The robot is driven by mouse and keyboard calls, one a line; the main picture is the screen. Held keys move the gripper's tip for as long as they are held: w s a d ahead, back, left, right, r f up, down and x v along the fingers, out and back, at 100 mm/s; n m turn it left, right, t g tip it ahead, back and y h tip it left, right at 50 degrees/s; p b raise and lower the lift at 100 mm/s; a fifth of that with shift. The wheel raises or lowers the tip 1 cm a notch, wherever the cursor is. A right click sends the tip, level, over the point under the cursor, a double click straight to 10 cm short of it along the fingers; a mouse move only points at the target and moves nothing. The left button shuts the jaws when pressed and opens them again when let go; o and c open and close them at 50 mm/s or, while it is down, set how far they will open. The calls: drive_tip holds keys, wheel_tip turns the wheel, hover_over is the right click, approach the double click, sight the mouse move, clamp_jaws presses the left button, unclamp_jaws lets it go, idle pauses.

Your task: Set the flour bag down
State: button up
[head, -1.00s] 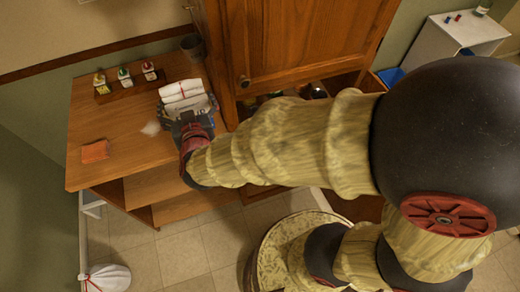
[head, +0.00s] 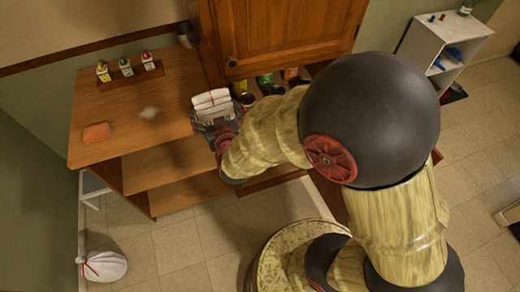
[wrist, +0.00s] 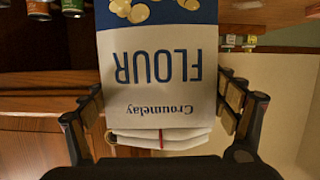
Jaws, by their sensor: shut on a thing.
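The flour bag (head: 211,99) is white with a folded top and a red band in the head view. In the wrist view the flour bag (wrist: 158,75) fills the middle, its blue and white label upside down. My gripper (head: 214,127) is shut on the bag, with one finger on each side of it, as the wrist view (wrist: 160,110) shows. The bag is at the right end of the wooden counter (head: 165,100), beside the open cabinet. Its underside is hidden, so I cannot tell whether it touches anything.
Several cans (head: 265,82) stand in the open cabinet (head: 285,30) to the right. A rack of small bottles (head: 125,72), an orange cloth or sponge (head: 96,131) and a pale patch (head: 149,112) are on the counter. A white sack (head: 103,266) lies on the floor.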

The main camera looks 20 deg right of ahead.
drive_tip(key=w+d+f, duration=0.3)
drive_tip(key=d+f, duration=0.7)
drive_tip(key=f, duration=0.1)
drive_tip(key=shift+d+f+y, duration=0.25)
drive_tip(key=shift+d+y, duration=0.05)
drive_tip(key=shift+d, duration=0.1)
drive_tip(key=shift+a+f, duration=0.1)
drive_tip(key=shift+f, duration=0.15)
